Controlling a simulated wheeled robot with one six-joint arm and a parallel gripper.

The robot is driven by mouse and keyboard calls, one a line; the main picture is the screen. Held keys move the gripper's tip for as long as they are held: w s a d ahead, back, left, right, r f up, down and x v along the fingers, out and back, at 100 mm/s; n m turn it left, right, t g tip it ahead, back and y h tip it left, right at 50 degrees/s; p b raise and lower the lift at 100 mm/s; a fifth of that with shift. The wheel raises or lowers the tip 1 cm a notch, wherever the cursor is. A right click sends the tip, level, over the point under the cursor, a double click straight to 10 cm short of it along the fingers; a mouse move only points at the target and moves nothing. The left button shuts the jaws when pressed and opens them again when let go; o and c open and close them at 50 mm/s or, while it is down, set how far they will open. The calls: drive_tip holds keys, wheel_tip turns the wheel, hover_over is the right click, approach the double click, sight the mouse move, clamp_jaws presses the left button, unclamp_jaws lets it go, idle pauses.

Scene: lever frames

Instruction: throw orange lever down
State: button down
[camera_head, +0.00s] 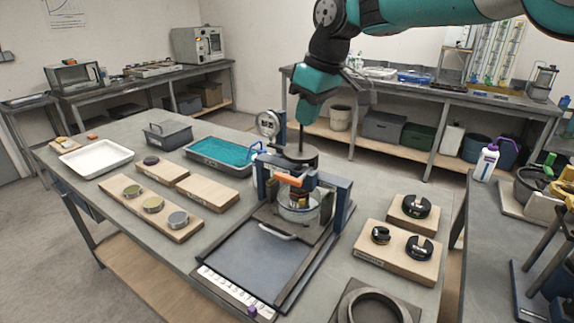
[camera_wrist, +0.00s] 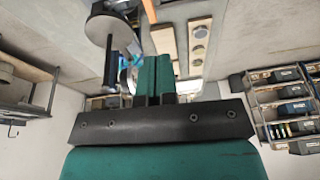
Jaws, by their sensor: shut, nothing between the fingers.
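The orange lever (camera_head: 288,180) is a short bar on the front of a press-like fixture (camera_head: 342,195) with a dark blue frame, in the middle of the bench in the head view. It lies nearly level, tilted slightly down to the right. My gripper (camera_head: 305,117) is shut and empty, pointing down above and behind the fixture, apart from the lever. Its teal fingers (camera_wrist: 154,68) show together in the wrist view.
A dark disc (camera_head: 300,158) with an upright rod tops the fixture, close below my gripper; a round gauge (camera_head: 268,122) stands beside it. A teal-filled tray (camera_head: 220,154) and wooden boards (camera_head: 208,190) lie left.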

sight(284, 174)
drive_tip(key=shift+w+a+f, duration=0.15)
drive_tip(key=shift+w+a, duration=0.25)
drive_tip(key=shift+w, duration=0.45)
drive_tip(key=shift+w+a+f, duration=0.15)
drive_tip(key=shift+w+a, duration=0.2)
drive_tip(key=shift+w, duration=0.45)
drive_tip(key=shift+f, duration=0.1)
drive_tip(key=p+x, duration=0.1)
drive_tip(key=x, duration=0.8)
drive_tip(key=d+p+x, duration=0.1)
drive_tip(key=x, duration=0.3)
drive_tip(key=shift+s+a+f+p, duration=0.1)
drive_tip(key=shift+f+p, duration=0.2)
drive_tip(key=shift+f, duration=0.15)
drive_tip(key=shift+p, duration=0.3)
